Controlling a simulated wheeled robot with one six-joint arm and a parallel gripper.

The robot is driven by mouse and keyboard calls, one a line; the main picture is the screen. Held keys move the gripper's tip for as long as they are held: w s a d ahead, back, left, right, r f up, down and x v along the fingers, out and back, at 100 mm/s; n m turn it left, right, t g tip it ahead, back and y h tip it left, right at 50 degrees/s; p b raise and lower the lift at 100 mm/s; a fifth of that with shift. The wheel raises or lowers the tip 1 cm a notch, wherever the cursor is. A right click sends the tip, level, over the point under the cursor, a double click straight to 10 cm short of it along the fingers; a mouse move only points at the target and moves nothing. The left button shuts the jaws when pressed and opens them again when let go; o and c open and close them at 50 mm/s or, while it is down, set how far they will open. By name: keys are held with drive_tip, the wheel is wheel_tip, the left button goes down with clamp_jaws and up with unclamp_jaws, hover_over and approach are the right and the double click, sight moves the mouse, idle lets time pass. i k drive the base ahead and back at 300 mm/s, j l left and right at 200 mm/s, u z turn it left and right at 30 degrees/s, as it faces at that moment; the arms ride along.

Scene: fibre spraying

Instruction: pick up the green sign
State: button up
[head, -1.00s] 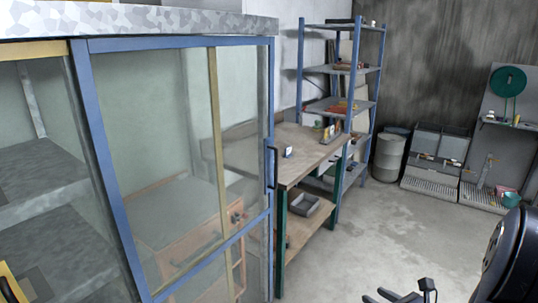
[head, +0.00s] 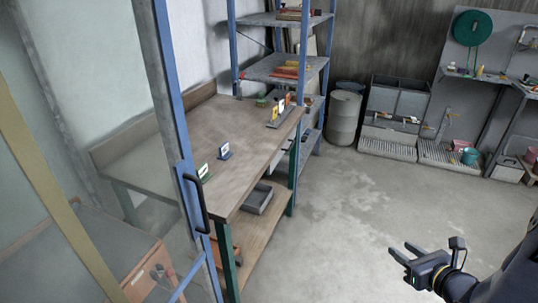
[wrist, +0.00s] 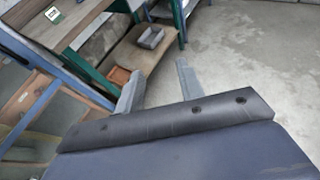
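The green sign (head: 203,171) is a small upright plate with a white patch, standing near the front-left edge of the wooden workbench (head: 228,127). The green sign also shows at the top left of the wrist view (wrist: 53,14). A similar small blue sign (head: 224,151) stands just behind it to the right. My gripper (head: 402,251) is at the lower right of the head view, over open floor and well apart from the signs. In the wrist view its two fingers (wrist: 160,68) are spread with nothing between them.
A grey bin (head: 258,198) sits on the lower shelf. A blue rack (head: 325,70) and a barrel (head: 343,118) stand behind. The floor (head: 350,215) at right is clear.

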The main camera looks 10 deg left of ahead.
sight(203, 173)
drive_tip(key=i+u, duration=0.85)
drive_tip(key=u, duration=0.25)
drive_tip(key=i+u, duration=0.6)
drive_tip(key=k+l, duration=0.05)
drive_tip(key=k, duration=0.05)
